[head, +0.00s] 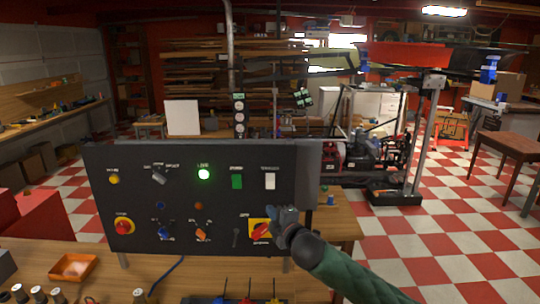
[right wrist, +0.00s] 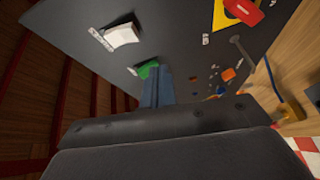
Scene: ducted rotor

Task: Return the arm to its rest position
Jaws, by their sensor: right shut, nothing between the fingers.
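My right gripper (head: 281,222) is at the lower right of a dark control panel (head: 130,185), in front of it. Its green-sleeved arm comes in from the bottom right. It is shut and holds nothing; its blue-grey fingers (right wrist: 157,90) also show in the right wrist view, pointing toward the panel. In the head view, the gripper is beside the red rotary switch (head: 261,231) on a yellow plate and partly overlaps it; I cannot tell whether they touch. My left gripper is not in view.
The panel carries a lit green lamp (head: 204,174), a green rocker (head: 237,181), a white rocker (head: 270,181) and a red push button (head: 124,226). An orange tray (head: 91,265) lies on the wooden bench. Checkered floor is open at right.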

